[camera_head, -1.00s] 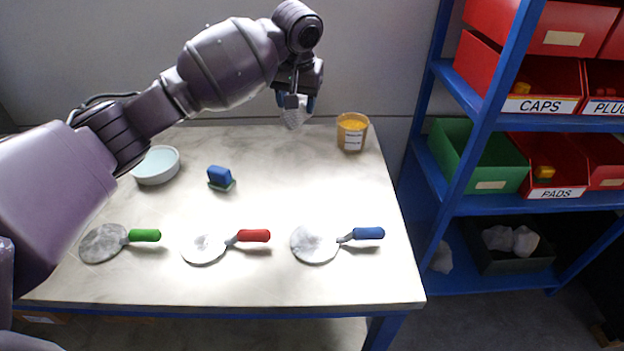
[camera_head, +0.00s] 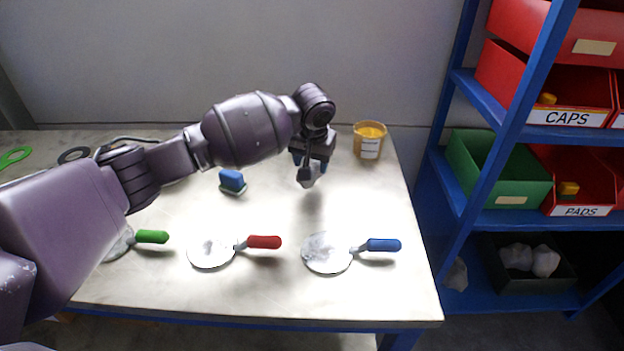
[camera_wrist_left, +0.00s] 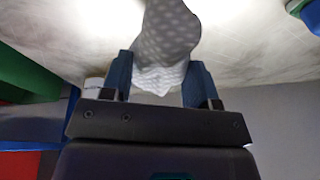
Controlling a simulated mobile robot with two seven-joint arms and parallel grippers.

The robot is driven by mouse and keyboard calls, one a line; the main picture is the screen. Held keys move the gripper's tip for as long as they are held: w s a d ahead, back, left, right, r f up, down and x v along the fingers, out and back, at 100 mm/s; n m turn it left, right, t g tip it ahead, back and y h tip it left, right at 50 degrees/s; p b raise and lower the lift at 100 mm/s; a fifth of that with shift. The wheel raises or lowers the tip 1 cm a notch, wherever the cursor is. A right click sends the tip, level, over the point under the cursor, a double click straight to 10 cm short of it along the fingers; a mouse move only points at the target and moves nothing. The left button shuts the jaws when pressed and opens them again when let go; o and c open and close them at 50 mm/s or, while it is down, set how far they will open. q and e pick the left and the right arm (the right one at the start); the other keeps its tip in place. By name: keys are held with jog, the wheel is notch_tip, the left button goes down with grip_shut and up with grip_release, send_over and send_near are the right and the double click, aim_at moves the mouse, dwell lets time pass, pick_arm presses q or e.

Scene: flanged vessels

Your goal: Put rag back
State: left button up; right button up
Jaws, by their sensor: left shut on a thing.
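A pale rag with light dots (camera_wrist_left: 167,35) hangs between the blue fingers of my left gripper (camera_wrist_left: 160,80) in the left wrist view. My left gripper (camera_head: 309,168) is shut on it above the back right part of the table. My right gripper is not in view. A black bin (camera_head: 503,285) on the lowest shelf holds crumpled whitish lumps (camera_head: 530,259) that look like rags.
The table (camera_head: 370,295) carries three round-bladed tools with green (camera_head: 152,237), red (camera_head: 264,242) and blue (camera_head: 384,245) handles, a blue brush (camera_head: 232,181) and an orange tub (camera_head: 369,141). A blue shelf rack (camera_head: 462,205) with red bins and a green bin (camera_head: 492,180) stands right.

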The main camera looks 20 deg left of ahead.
pick_arm(q)
jog(key=x, duration=0.2)
jog(key=s+b+x, duration=0.1)
jog(key=x, duration=0.2)
jog(key=shift+d+f, duration=0.1)
jog(key=shift+d, duration=0.1)
jog(key=shift+f, duration=0.3)
jog(key=o, duration=0.7)
jog(key=shift+c, duration=0.2)
jog(key=shift+o, duration=0.8)
